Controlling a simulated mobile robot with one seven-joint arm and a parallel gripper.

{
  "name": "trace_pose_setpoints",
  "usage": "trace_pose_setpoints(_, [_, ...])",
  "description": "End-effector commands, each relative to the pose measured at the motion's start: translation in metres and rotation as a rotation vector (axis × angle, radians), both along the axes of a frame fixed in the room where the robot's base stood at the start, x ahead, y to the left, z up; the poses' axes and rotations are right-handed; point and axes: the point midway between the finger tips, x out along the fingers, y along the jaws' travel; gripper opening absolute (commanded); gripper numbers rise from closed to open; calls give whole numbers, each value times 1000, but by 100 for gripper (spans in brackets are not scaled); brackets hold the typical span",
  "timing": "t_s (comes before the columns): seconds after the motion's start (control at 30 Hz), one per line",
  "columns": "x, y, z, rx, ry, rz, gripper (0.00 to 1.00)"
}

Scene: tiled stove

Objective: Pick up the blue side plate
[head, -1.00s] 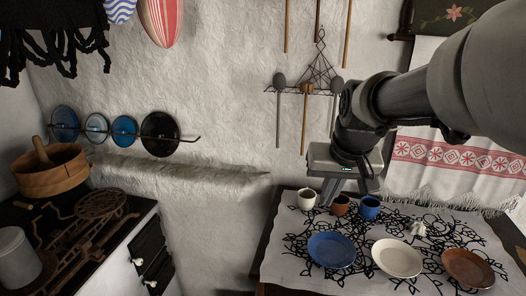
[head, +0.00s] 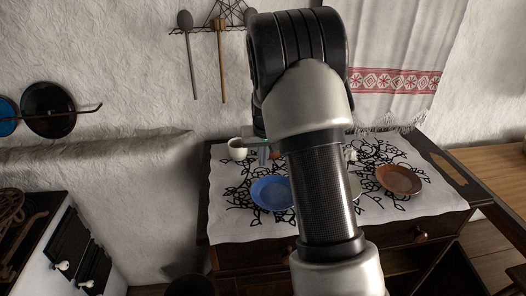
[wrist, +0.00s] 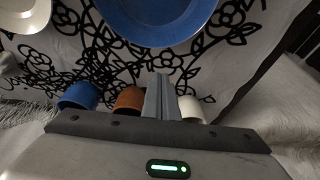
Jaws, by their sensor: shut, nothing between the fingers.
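The blue side plate (head: 270,193) lies flat on the patterned cloth, near the cloth's front left, partly hidden by my arm in the head view. It also shows at the top of the wrist view (wrist: 160,22), cut off by the frame. My gripper (wrist: 160,82) is shut and empty, its fingertips pointing toward the plate's near rim in the wrist view and apart from it in the picture. In the head view my gripper (head: 264,153) is small, mostly hidden behind my arm, beyond the plate.
A white cup (wrist: 197,108), brown cup (wrist: 129,99) and blue cup (wrist: 78,96) stand close to my fingers. A white plate (wrist: 25,14) is beside the blue one. A brown plate (head: 399,180) lies farther right. The wall (head: 150,85) is behind the table.

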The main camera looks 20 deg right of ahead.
Motion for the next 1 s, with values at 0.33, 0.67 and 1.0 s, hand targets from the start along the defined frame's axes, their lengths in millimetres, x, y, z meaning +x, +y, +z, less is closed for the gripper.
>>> trace_pose_setpoints(0.33, [-27,6,-17,1,1,0,0])
trace_pose_setpoints(0.67, [-34,7,-17,0,0,0,0])
trace_pose_setpoints(1.0, [-48,10,-18,1,1,0,0])
